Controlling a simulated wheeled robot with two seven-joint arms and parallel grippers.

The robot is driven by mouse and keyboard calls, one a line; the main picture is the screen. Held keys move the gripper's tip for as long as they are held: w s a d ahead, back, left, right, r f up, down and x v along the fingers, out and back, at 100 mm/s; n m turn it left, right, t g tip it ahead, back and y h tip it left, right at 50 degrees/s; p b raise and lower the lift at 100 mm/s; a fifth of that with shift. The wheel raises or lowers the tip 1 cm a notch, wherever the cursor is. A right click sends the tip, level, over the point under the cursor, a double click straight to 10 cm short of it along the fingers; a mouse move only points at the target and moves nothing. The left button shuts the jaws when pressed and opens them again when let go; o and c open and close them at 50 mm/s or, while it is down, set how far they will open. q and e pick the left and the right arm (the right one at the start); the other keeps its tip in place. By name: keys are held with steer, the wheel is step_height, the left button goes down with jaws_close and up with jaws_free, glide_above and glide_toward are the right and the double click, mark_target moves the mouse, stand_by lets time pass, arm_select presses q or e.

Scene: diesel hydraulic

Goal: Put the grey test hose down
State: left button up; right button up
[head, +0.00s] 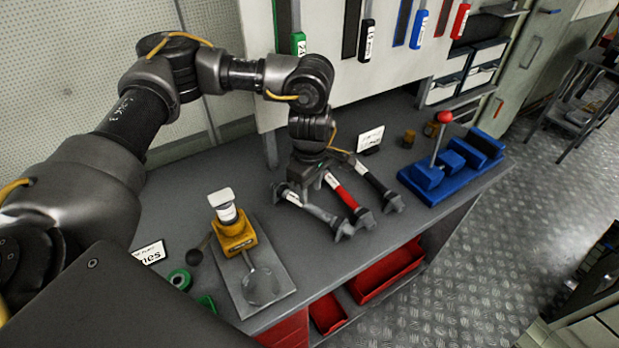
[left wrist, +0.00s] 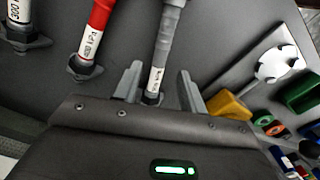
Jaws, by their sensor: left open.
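The grey test hose (head: 318,212) lies on the grey workbench, leftmost of three hoses in the head view. In the left wrist view the grey hose (left wrist: 168,45) is the right one, and its white-labelled end sits between my fingers. My left gripper (left wrist: 159,75) is open, with a finger on each side of the hose and visible gaps. In the head view my left gripper (head: 310,178) is low over the hoses' far ends, its fingertips partly hidden. My right gripper is not in view.
The red hose (head: 345,198) and the dark hose (head: 376,183) lie beside it. A yellow device (head: 233,236) on a plate stands to the left. A blue fixture with a red-knobbed lever (head: 428,175) stands to the right. The bench (head: 300,258) is clear in front.

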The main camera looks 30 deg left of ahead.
mark_target(310, 205)
arm_select(q)
steer(key=shift+r+b, duration=0.35)
steer(key=shift+r, duration=1.9)
